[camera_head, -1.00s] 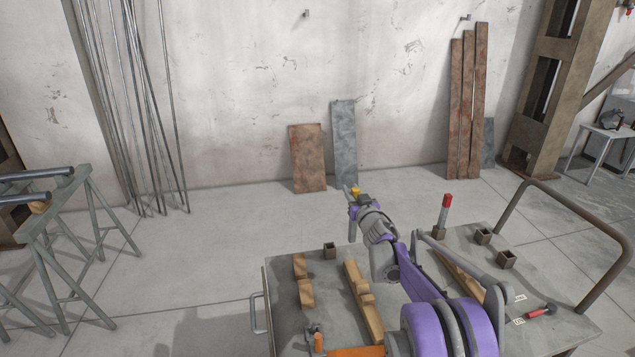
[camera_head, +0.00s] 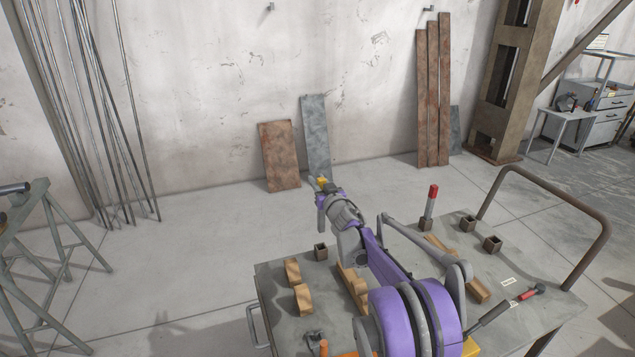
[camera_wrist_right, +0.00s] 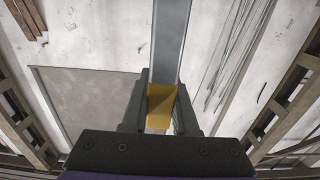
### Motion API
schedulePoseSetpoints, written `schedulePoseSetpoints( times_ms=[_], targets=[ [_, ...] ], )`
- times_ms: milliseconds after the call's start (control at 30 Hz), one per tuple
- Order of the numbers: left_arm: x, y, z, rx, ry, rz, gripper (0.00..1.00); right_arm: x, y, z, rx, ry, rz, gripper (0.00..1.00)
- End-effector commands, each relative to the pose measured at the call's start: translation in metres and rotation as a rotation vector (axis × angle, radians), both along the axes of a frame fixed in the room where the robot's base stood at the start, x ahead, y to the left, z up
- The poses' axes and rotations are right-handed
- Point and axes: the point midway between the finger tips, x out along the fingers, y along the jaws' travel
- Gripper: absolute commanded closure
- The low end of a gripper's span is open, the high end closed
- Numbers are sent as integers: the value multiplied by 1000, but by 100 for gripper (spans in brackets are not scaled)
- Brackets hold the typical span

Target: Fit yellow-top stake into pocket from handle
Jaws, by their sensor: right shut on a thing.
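My right gripper (camera_head: 323,187) is shut on the yellow-top stake (camera_head: 321,181) and holds it up beyond the far edge of the cart (camera_head: 395,240), clear of the cart top. In the right wrist view the stake's yellow part (camera_wrist_right: 160,104) sits between the fingers and its grey shaft (camera_wrist_right: 171,40) runs away from them. Empty-looking square pockets stand on the cart at the far left (camera_head: 320,252) and at the right, one behind (camera_head: 468,223) and one nearer (camera_head: 492,243). A red-top stake (camera_head: 431,203) stands upright, slightly tilted, in another pocket. My left gripper is out of view.
A brown tube handle (camera_head: 509,172) rises at the cart's right end; a small grey handle (camera_head: 254,326) is at its left. Wooden blocks (camera_head: 303,299) and a red-handled tool (camera_head: 526,295) lie on top. My right arm crosses over the cart. Sawhorses (camera_head: 45,230) stand left.

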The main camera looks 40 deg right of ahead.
Motion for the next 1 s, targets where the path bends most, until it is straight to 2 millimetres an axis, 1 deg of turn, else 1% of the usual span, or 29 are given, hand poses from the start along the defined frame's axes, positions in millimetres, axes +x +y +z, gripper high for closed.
schedulePoseSetpoints(
  times_ms=[167,600,700,833,1000],
  targets=[
    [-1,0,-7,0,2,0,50,0,0,-7,0,1,0,100],
    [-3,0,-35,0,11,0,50,0,0,-48,1,2,1,100],
    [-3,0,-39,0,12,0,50,0,0,-55,0,1,0,100],
    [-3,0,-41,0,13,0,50,0,0,-58,1,1,0,100],
    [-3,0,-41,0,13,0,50,0,0,-58,1,1,0,100]
  ],
)
